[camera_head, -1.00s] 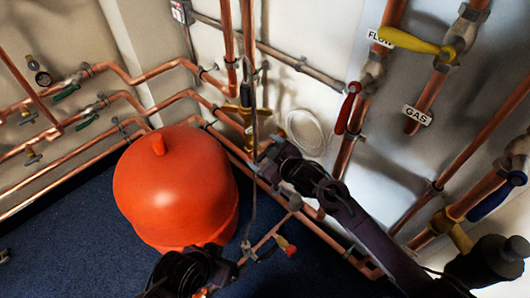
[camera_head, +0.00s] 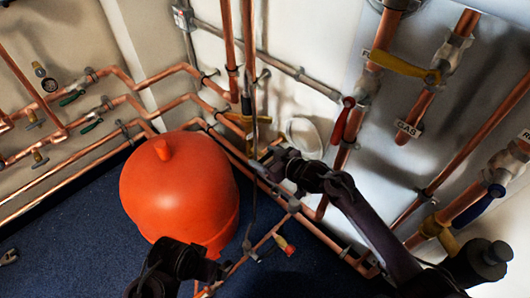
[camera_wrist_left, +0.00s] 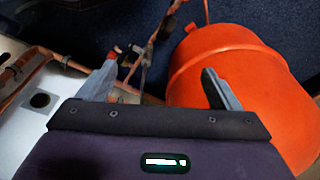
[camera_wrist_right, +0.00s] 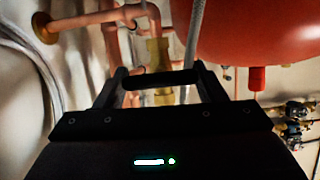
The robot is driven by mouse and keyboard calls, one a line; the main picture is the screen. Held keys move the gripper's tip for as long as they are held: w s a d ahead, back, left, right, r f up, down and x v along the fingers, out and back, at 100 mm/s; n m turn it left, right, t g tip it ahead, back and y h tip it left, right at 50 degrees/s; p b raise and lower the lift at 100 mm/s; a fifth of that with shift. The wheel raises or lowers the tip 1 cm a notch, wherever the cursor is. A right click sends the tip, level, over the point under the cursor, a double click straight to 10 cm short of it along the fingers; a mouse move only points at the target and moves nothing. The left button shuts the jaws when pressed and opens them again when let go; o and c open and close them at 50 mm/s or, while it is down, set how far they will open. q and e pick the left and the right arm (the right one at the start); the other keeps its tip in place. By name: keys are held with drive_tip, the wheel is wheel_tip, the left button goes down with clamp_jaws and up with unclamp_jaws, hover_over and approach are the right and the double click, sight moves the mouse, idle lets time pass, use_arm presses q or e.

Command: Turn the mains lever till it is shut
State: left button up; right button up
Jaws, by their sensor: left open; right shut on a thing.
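My right gripper (camera_wrist_right: 160,78) is shut on a dark bar (camera_wrist_right: 158,80), which looks like the mains lever, lying crosswise between its fingers. A brass valve body (camera_wrist_right: 158,55) shows just behind the bar. In the head view my right gripper (camera_head: 268,158) is at the low copper pipes by the wall, right of the orange vessel (camera_head: 180,190); the held bar is hard to make out there. My left gripper (camera_wrist_left: 160,80) is open and empty, near the orange vessel, which also shows in the left wrist view (camera_wrist_left: 230,75). The lever's exact angle cannot be told.
A yellow gas lever (camera_head: 400,65), a red lever (camera_head: 342,120) and a blue lever (camera_head: 480,205) are on pipes at the right. A grey hose (camera_head: 253,100) hangs behind my right gripper. A small red-tipped valve (camera_head: 284,244) is low in front. Blue floor is open at left.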

sight(268, 158)
drive_tip(key=o, duration=1)
drive_tip(key=shift+s+d, duration=0.15)
drive_tip(key=shift+p+v, duration=0.5)
drive_tip(key=shift+v, duration=0.7)
drive_tip(key=p+v, duration=0.1)
drive_tip(key=v, duration=0.3)
use_arm(q)
drive_tip(key=f, duration=0.1)
drive_tip(key=a+f, duration=0.1)
drive_tip(key=shift+a+f+g+y, duration=0.2)
drive_tip(key=shift+f+g+y, duration=0.1)
drive_tip(key=shift+g, duration=0.1)
use_arm(e)
drive_tip(key=shift+s+d+r, duration=0.2)
drive_tip(key=shift+s+d, duration=0.1)
drive_tip(key=shift+d, duration=0.05)
use_arm(q)
drive_tip(key=shift+s, duration=0.1)
